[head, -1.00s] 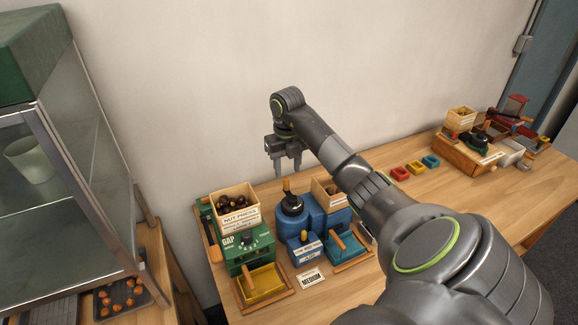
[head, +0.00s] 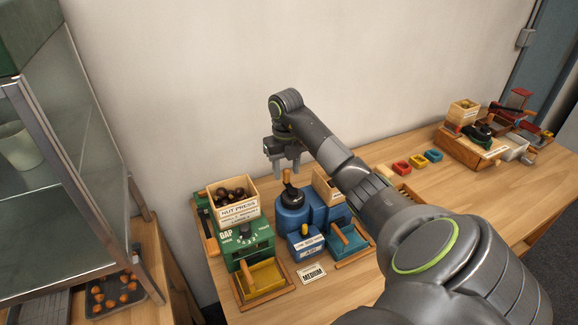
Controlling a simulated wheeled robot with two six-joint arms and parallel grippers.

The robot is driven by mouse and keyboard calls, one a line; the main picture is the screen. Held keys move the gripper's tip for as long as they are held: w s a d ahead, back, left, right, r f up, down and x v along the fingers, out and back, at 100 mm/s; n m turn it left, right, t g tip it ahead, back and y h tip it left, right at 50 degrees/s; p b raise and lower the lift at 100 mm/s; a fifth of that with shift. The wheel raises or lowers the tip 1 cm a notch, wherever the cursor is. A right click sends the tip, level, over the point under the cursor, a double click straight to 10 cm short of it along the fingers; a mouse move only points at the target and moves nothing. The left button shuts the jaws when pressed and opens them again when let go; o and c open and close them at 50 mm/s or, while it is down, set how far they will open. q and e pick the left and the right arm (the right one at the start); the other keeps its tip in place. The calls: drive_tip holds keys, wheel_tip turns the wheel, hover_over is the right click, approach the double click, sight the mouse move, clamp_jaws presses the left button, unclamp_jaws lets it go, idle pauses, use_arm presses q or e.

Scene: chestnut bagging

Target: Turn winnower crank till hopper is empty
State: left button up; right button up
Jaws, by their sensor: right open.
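A blue machine (head: 291,216) with a round black top and an upright orange crank knob (head: 287,176) stands on the wooden table; it looks like the winnower. A wooden hopper box (head: 323,183) is at its back right, partly hidden by my arm, so its contents cannot be seen. A small blue front box carries a label that seems to read AIR. A blue tray (head: 350,247) sits at its front right. My right gripper (head: 286,168) is open and empty, fingers pointing down, right at or just above the knob; contact cannot be told. My left gripper is not in view.
A green nut press (head: 247,241) with a chestnut-filled wooden box (head: 236,212) and a yellow tray (head: 262,279) stands close on the left. A MEDIUM card (head: 312,274) lies in front. A glass cabinet (head: 70,150) is at far left. Small coloured trays (head: 401,166) and another machine (head: 472,148) are farther right.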

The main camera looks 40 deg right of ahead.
drive_tip(key=shift+f, duration=0.15)
drive_tip(key=shift+f+b, duration=0.8)
drive_tip(key=shift+f, duration=0.1)
drive_tip(key=shift+c, duration=0.4)
